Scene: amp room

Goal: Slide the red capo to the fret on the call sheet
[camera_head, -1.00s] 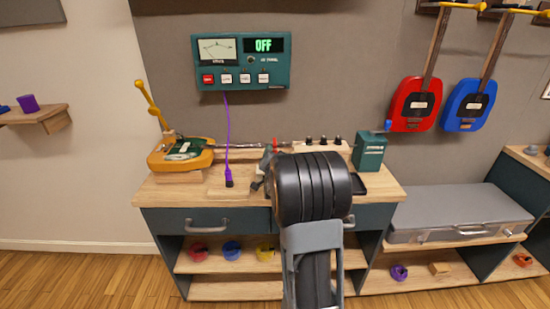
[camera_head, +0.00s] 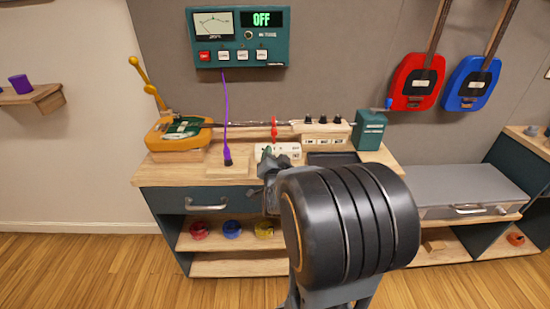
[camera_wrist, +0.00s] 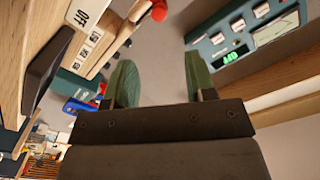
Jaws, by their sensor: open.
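The red capo (camera_head: 274,127) stands on the thin dark neck (camera_head: 245,126) of the orange instrument (camera_head: 165,139), toward its right part. In the wrist view a red part, likely the capo (camera_wrist: 159,11), shows at the top edge. My gripper (camera_head: 268,158) is in front of and below the capo, apart from it. In the wrist view its two green fingertips (camera_wrist: 160,78) are spread with nothing between them. A white labelled block (camera_head: 278,150) sits below the capo, partly hidden by my gripper. I cannot tell whether it is the call sheet.
A teal meter panel (camera_head: 240,38) reading OFF hangs above, with a purple cable (camera_head: 226,120) down to the bench (camera_head: 160,173). A wooden block with black knobs (camera_head: 322,130) and a teal crank box (camera_head: 369,130) stand right of the capo. A dark tray (camera_head: 333,158) lies in front.

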